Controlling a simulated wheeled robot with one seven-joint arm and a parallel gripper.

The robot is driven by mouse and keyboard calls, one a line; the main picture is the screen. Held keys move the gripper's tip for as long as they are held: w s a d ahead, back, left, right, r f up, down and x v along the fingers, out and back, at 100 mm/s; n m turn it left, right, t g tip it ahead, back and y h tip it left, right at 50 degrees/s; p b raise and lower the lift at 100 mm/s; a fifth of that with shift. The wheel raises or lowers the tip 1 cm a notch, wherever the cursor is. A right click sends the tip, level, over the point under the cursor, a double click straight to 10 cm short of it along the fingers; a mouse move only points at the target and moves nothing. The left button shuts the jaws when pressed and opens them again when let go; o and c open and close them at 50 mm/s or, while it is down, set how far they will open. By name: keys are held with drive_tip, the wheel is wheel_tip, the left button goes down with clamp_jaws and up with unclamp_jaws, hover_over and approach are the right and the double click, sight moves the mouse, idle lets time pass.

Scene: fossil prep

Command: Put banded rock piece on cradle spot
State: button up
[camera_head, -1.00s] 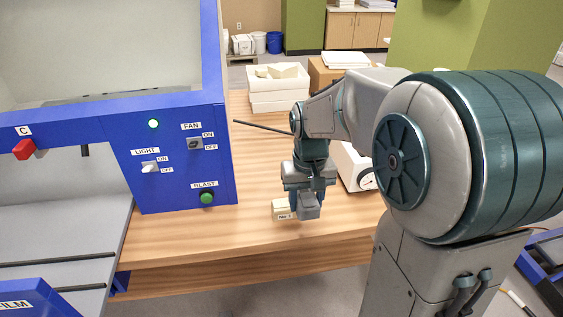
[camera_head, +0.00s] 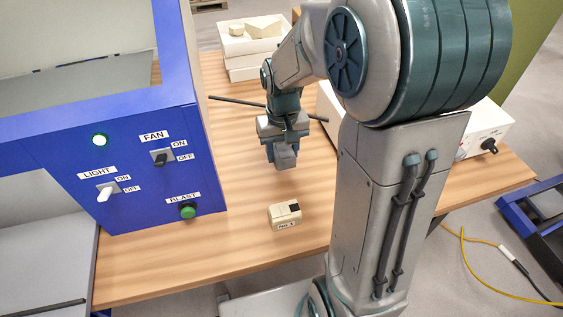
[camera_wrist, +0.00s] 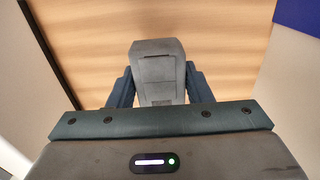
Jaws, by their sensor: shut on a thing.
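My gripper (camera_head: 284,164) hangs above the wooden table. It also shows in the wrist view (camera_wrist: 155,95), with dark blue fingers shut on a grey block (camera_wrist: 157,65). In the head view the grey block (camera_head: 285,156) sits at the gripper's lower end, clear of the tabletop. A faint line crosses it; I cannot tell for sure that it is the banded rock piece. A small cream block (camera_head: 280,217) with a printed label and a black patch rests on the table below the gripper. I cannot make out a marked cradle spot.
A blue-framed cabinet (camera_head: 130,165) with light, fan and blast controls stands at the left. White trays (camera_head: 250,45) with cream pieces are at the back. A white instrument box (camera_head: 485,130) is on the right, partly behind my arm. Bare table (camera_head: 180,265) lies in front.

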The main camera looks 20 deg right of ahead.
sight(282, 174)
drive_tip(key=shift+f, duration=2.65)
drive_tip(key=shift+f, duration=0.1)
drive_tip(key=shift+f, duration=0.15)
drive_tip(key=o, duration=1.2)
drive_tip(key=shift+r, duration=0.2)
